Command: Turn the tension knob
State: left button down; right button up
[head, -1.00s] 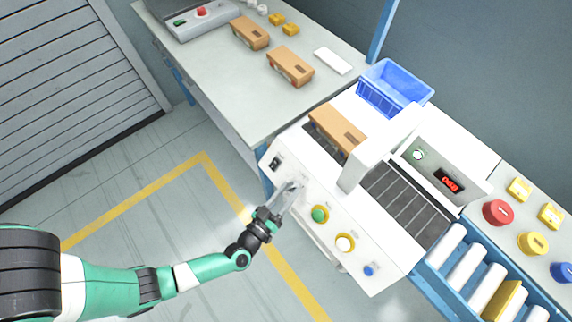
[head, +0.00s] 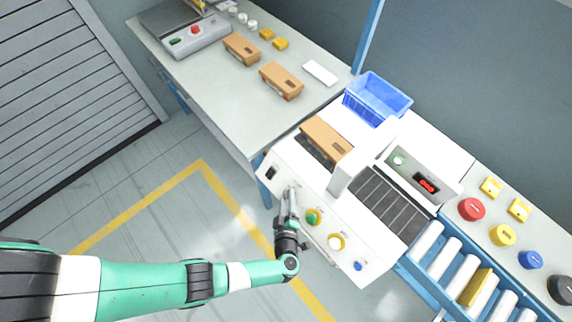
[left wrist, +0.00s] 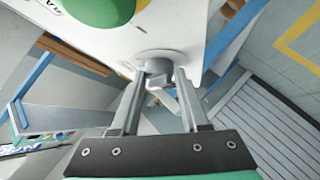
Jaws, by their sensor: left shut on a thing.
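The blower machine's white front panel (head: 325,225) carries a row of controls. My left gripper (head: 291,190) reaches its left part from below, just left of the green button (head: 313,217). In the left wrist view, the two fingers of my left gripper (left wrist: 160,82) are shut on a pale grey round knob (left wrist: 160,57), which I take as the tension knob. The knob's base meets the white panel, and the fingers stand on either side of it. In the head view the knob is mostly hidden by the fingers. My right gripper is not in view.
A black switch (head: 271,172) is to the left. A cardboard-coloured box (head: 327,138) sits on the machine. A blue bin (head: 378,103) stands behind it.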

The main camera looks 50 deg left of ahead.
pick_arm(q)
jog(key=shift+w+r+n+g+p, duration=0.15)
jog(key=shift+n+g+p, duration=0.35)
jog(key=shift+n+g, duration=0.5)
jog(key=shift+c, duration=2)
grip_release()
